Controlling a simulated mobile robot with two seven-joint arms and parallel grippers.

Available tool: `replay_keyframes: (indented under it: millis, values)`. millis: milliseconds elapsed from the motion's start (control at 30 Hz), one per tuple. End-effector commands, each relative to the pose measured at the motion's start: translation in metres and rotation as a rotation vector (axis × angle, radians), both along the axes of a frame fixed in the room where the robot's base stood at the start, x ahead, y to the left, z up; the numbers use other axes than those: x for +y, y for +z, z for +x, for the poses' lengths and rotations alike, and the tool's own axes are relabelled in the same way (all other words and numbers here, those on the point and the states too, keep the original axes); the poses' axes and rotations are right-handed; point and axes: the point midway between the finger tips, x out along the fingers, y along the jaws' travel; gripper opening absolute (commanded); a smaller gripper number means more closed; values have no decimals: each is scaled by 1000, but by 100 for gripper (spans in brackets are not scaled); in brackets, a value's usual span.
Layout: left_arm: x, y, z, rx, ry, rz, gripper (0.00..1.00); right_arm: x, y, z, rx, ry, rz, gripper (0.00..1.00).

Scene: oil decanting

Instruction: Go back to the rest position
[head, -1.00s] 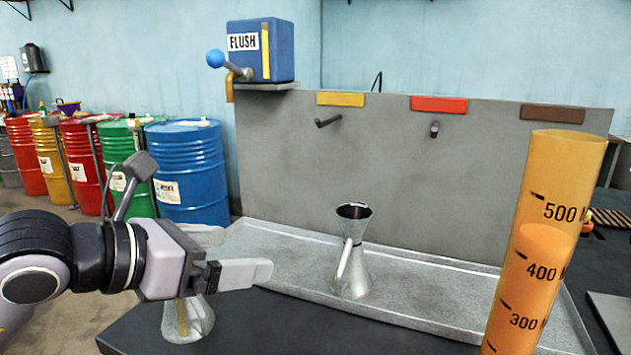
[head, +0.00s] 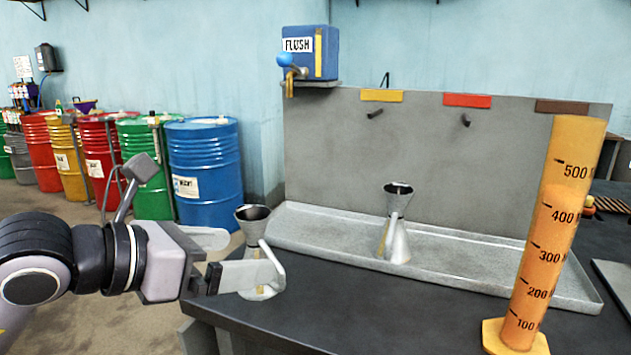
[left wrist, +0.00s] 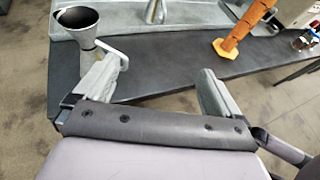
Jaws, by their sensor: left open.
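My left gripper (head: 245,252) is open and empty at the left front corner of the dark table. It also shows in the left wrist view (left wrist: 160,68), with clear space between its fingers. A metal funnel-topped can (head: 252,222) stands upright at that corner, partly hidden by a finger in the head view. In the left wrist view the can (left wrist: 76,26) is beyond the left finger, outside the jaws; I cannot tell whether they touch. My right gripper is not in view.
A similar can (head: 397,240) stands in the metal tray (head: 460,270). An orange measuring cylinder (head: 545,240) with liquid stands on the table at right. Coloured drums (head: 205,170) line the back left. Floor is clear at front left.

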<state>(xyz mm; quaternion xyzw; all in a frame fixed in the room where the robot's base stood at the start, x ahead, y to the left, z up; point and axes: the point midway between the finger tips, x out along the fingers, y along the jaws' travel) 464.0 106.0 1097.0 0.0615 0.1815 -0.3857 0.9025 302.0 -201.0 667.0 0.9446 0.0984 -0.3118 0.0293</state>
Motion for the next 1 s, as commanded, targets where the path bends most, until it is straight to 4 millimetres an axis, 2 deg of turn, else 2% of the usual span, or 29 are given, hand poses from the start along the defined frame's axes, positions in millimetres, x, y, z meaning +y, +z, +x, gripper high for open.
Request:
replay_keyframes:
  millis: [33,100,200,333,433,533,667,767,867,967,1000]
  values:
    - [-14,-13,-9,77,-64,-76,98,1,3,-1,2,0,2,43]
    - [-28,-19,-21,155,-135,-181,98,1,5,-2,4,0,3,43]
    - [-45,-24,-37,271,-221,-355,98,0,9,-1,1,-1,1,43]
    - [-56,-24,-52,441,-293,-641,98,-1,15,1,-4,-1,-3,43]
    - [-54,-22,-56,580,-304,-902,98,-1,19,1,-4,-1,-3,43]
    - [-42,-25,-50,715,-261,-1171,98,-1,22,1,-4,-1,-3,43]
    - [-16,-46,-34,882,-128,-1520,98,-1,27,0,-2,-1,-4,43]
    - [11,-79,-23,1000,38,-1778,98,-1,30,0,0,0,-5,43]
    - [38,-128,-18,1111,259,-2019,98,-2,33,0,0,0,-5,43]
    - [63,-189,-27,1213,531,-2230,98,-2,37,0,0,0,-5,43]
    - [72,-215,-36,1251,653,-2306,98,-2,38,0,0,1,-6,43]
